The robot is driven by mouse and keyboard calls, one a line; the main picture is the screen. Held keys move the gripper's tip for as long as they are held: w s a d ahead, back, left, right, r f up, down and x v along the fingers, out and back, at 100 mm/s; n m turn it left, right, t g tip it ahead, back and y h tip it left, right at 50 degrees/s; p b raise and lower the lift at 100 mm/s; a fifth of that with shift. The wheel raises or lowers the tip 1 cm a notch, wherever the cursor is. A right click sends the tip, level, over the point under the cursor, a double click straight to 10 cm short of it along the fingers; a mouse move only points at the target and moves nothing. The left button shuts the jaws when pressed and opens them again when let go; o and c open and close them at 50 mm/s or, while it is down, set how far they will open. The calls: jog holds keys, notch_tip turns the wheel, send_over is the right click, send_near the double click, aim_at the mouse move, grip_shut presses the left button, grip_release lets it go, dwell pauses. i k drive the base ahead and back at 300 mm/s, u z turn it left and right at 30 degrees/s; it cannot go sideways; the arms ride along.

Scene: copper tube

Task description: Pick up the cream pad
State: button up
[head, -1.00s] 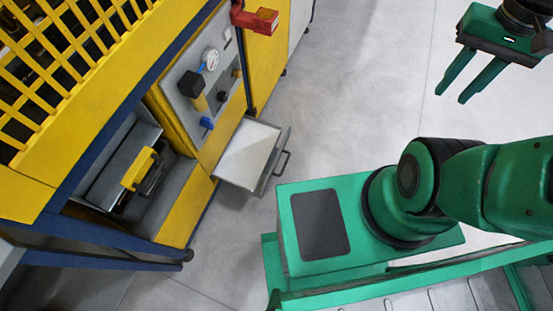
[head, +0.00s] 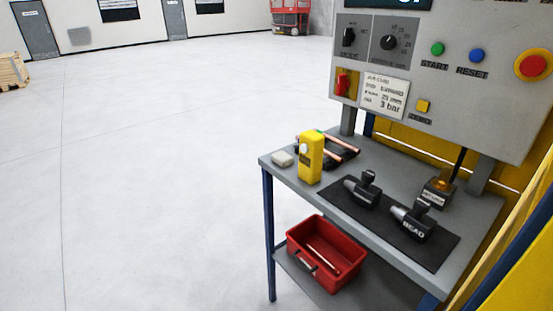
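A small cream pad (head: 282,159) lies flat near the left corner of a grey workbench top (head: 345,205), just left of a yellow upright device (head: 311,158). Nothing covers the pad in the head view. My gripper is not in this view now.
Behind the yellow device lie copper tubes (head: 343,145) on a dark holder. Two black tools stand on a dark mat (head: 377,232) to the right, with a small amber-topped block (head: 437,192) behind. A control panel (head: 440,75) rises at the back. A red bin (head: 326,254) sits below. Open floor lies left.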

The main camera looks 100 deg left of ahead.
aim_at(282, 159)
jog(key=u, duration=1.1)
jog(key=i, duration=0.1)
jog(key=u, duration=4.5)
jog(key=i, duration=0.3)
jog(key=z, duration=0.05)
